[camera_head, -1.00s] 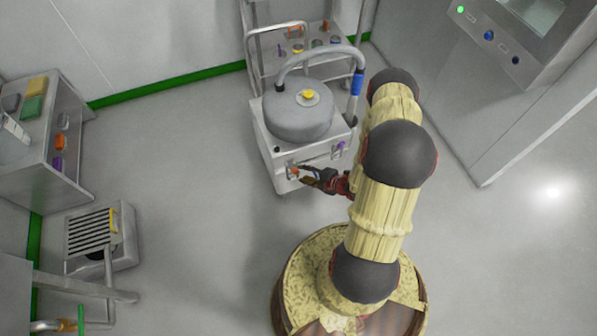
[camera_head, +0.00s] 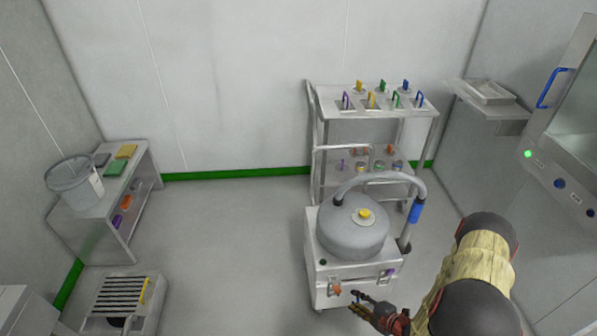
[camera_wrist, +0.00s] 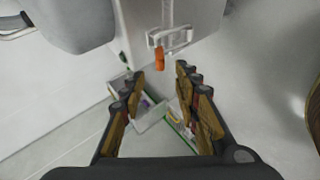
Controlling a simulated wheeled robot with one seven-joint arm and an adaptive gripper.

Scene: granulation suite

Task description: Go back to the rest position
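My gripper (camera_head: 372,307) is in front of the lower front of a wheeled grey vacuum unit (camera_head: 352,232) in the head view. In the wrist view my gripper (camera_wrist: 160,95) has its two fingers spread apart with nothing between them. An orange-tipped latch (camera_wrist: 160,57) on the white body of the unit lies just beyond the fingertips, apart from them. The same orange latch (camera_head: 336,290) shows at the unit's front left in the head view. A purple-tipped latch (camera_head: 388,272) is at its front right.
A steel trolley (camera_head: 375,115) with coloured-handled items stands behind the unit. A side bench (camera_head: 105,215) with a clear bucket (camera_head: 75,183) is at left, a slatted foot unit (camera_head: 122,296) below it. A cabinet (camera_head: 570,140) is at right. The floor (camera_head: 235,240) between is clear.

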